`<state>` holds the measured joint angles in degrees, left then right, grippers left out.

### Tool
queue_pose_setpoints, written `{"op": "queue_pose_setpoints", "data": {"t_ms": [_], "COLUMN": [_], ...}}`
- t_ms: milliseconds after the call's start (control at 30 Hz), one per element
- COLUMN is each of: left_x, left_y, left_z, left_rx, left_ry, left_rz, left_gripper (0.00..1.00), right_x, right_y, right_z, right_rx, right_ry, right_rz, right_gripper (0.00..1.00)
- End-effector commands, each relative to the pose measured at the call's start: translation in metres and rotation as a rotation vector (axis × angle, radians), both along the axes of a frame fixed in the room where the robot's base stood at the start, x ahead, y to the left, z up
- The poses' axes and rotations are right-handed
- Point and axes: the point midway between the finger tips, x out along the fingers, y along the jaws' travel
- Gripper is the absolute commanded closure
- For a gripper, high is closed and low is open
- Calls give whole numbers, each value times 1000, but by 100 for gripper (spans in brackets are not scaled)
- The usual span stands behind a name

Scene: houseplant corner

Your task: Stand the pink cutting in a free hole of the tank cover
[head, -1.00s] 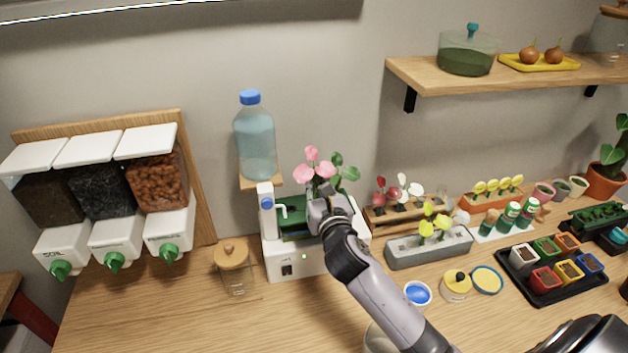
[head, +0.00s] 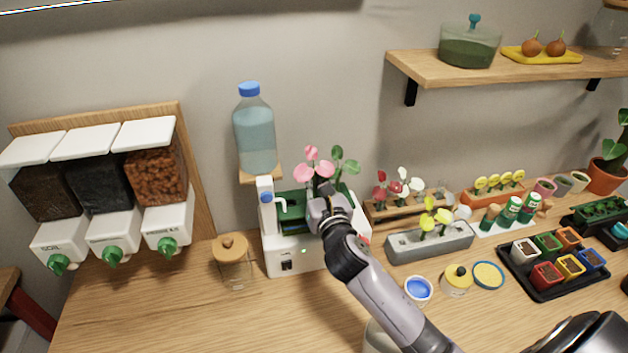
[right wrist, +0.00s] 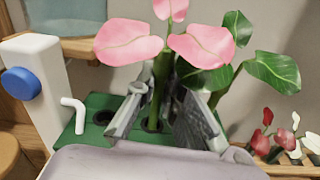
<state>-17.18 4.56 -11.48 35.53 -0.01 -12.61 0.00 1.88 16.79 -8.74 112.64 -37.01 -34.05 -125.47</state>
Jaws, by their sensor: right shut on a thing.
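The pink cutting (head: 312,168) has several pink blooms on a green stem. My right gripper (head: 328,200) is shut on that stem, and the cutting (right wrist: 157,88) stands nearly upright between the fingers (right wrist: 165,112) in the right wrist view. The green tank cover (head: 288,199) tops a white tank, and its left part (right wrist: 84,131) shows one empty dark hole (right wrist: 103,117). Another dark hole (right wrist: 151,125) shows under the stem. I cannot tell whether the stem's lower end is inside it. My left gripper is not in view.
A white post with a blue knob (right wrist: 21,83) and spout stands left of the cutting. A green leafy plant (right wrist: 272,70) is close behind right. A water bottle (head: 255,135) stands behind. A grey planter (head: 430,241) with yellow flowers is to the right.

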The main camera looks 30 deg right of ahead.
Motion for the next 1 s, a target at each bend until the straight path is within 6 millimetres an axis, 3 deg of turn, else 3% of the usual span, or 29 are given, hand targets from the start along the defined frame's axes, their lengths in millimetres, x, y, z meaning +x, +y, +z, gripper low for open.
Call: {"op": "queue_pose_setpoints", "data": {"t_ms": [67, 100, 400, 633, 867, 1000], "left_x": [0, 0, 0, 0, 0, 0], "left_y": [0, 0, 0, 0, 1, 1], "left_z": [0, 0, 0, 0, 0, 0], "left_rx": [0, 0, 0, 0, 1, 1], "left_ry": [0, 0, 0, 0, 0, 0], "left_rz": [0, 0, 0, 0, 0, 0], "left_gripper": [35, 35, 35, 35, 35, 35], "right_x": [0, 0, 0, 0, 0, 0], "right_y": [0, 0, 0, 0, 0, 0], "right_z": [0, 0, 0, 0, 0, 0], "right_rx": [0, 0, 0, 0, 0, 0], "right_ry": [0, 0, 0, 0, 0, 0], "right_rz": [0, 0, 0, 0, 0, 0], "right_gripper": [100, 88, 68, 67, 52, 51]}}
